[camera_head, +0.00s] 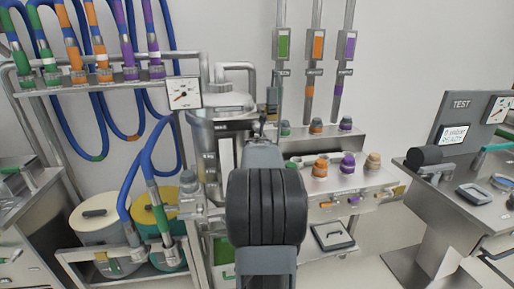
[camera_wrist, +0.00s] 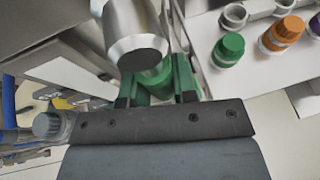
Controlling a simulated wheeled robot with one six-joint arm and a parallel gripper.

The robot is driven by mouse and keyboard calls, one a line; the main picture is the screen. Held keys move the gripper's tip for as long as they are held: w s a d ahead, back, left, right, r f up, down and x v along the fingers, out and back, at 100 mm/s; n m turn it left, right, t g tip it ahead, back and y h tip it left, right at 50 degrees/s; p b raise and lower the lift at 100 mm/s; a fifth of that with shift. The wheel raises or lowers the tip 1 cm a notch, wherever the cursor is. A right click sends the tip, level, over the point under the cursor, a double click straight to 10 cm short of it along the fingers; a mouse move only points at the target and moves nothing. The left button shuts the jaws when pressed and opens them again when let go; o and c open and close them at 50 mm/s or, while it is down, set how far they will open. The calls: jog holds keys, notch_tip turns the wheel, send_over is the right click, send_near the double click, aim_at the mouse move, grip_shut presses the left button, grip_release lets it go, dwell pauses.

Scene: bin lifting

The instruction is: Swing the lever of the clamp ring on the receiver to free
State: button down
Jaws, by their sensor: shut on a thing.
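The receiver (camera_head: 203,140) is the steel vessel behind and left of my gripper in the head view. A dark band, apparently the clamp ring (camera_head: 232,125), shows below its domed lid. My gripper (camera_head: 263,128) reaches up to the receiver's right side at ring height; my own wrist hides much of that area. In the wrist view the green-padded fingers of my gripper (camera_wrist: 158,84) are closed on a part, apparently the lever. A steel cylinder with a dark end (camera_wrist: 136,45) covers part of the left finger, so the held part is mostly hidden.
A steel shelf with green, orange and purple caps (camera_head: 320,168) stands close on the right. Hoses (camera_head: 130,190) and two drums (camera_head: 98,220) are on the left. A test bench (camera_head: 465,195) stands farther right, with open floor before it.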

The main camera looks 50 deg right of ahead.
jog(key=c, duration=0.9)
grip_release()
jog(key=p+v, duration=0.4)
jog(key=v, duration=0.9)
jog(key=shift+s+a+r, duration=0.2)
jog(key=shift+a, duration=0.05)
